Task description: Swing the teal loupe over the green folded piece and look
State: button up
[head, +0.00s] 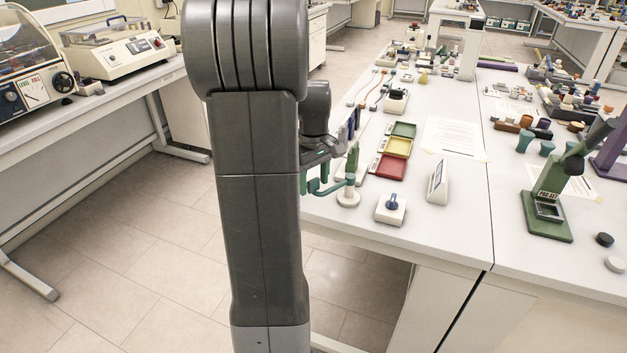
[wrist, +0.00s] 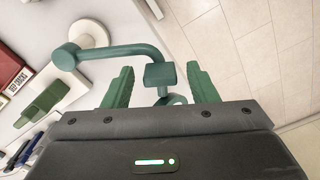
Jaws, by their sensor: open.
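The teal loupe (wrist: 130,50) stands on a round white base, which shows in the head view (head: 348,198) at the table's near left corner. Its bent teal arm reaches to a small block and a partly hidden rounded part. My gripper (wrist: 159,70) is open, with its green fingers on either side of the block and a gap visible on each side. In the head view my gripper (head: 314,183) is partly hidden by my arm. A green piece (wrist: 45,103), apparently the folded one, lies left of the gripper in the wrist view; its fold is unclear.
Green (head: 404,130), yellow (head: 398,146) and red (head: 390,168) trays lie beyond the loupe. A white box with a blue knob (head: 391,208) and a white wedge-shaped display (head: 437,183) stand to its right. Floor is open left of the table edge.

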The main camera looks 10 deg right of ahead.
jog(key=shift+f, duration=0.2)
jog(key=shift+c, duration=0.2)
grip_shut()
